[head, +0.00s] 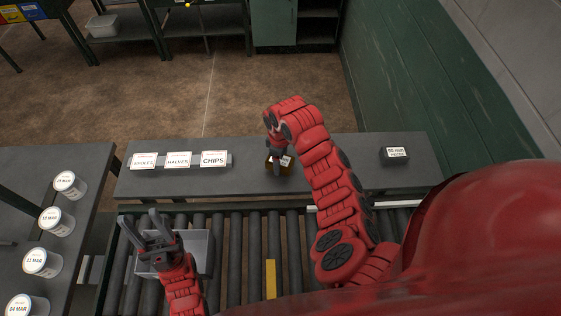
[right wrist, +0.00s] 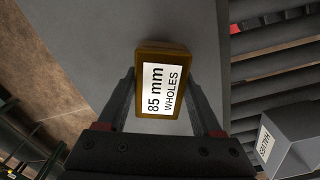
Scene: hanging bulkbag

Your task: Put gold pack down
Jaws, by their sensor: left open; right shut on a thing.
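The gold pack (right wrist: 177,53) is a brown-gold block with a white label reading "85 mm WHOLES" in the right wrist view. In the head view the gold pack (head: 271,165) is at the grey shelf, partly hidden by my gripper. My right gripper (head: 277,155) points down and is shut on it, with a finger on each side. Whether the pack touches the shelf surface (head: 330,160) cannot be told. My left gripper (head: 145,230) is open and empty above a grey bin (head: 200,250) on the rollers.
White cards reading "HALVES" (head: 179,160) and "CHIPS" (head: 214,159) stand left on the shelf, beside another card. A dark labelled block (head: 395,155) sits at the right. Several labelled white tubs (head: 56,220) stand on the left table. A roller conveyor (head: 240,260) runs in front.

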